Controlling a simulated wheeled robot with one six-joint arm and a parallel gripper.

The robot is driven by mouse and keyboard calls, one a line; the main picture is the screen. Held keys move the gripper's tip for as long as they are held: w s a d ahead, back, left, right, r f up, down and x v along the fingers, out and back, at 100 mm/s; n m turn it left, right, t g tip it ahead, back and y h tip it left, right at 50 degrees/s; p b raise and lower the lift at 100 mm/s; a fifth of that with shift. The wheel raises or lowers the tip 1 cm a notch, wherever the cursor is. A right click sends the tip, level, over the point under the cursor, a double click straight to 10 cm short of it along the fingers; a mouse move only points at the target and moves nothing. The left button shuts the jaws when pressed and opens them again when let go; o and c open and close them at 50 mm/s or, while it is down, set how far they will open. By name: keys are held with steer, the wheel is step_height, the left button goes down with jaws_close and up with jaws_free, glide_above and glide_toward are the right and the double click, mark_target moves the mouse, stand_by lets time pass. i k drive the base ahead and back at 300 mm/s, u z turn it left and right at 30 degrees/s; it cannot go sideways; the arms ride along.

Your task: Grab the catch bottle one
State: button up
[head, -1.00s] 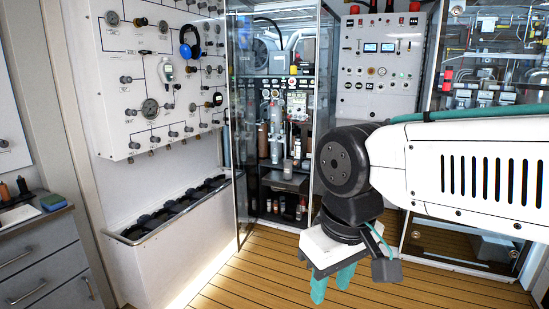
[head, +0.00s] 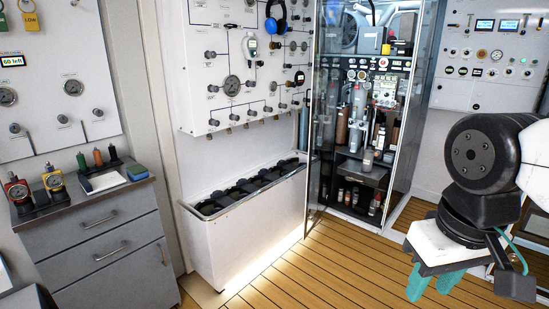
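Several small bottles stand inside the tall glass-sided cabinet (head: 397,150). One grey bottle (head: 368,160) stands on the middle shelf, and several darker bottles with pale labels (head: 374,204) stand on the bottom shelf. I cannot read any label, so I cannot tell which is catch bottle one. My gripper (head: 434,286) hangs at the lower right over the wooden floor, its two teal fingers pointing down and apart with nothing between them. It is well clear of the cabinet, in front and to the right of it.
A white trough with dark round openings (head: 240,205) stands left of the cabinet, below a gauge panel (head: 200,50). A grey drawer unit (head: 100,235) at left carries gauges, small bottles and a blue-green block (head: 137,172). The wooden floor (head: 310,270) ahead is clear.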

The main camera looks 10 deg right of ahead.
mark_target(355, 140)
steer(key=z, duration=0.5)
steer(key=i, duration=2)
steer(key=z, duration=0.4)
steer(key=i, duration=2.6)
steer(key=u, duration=0.35)
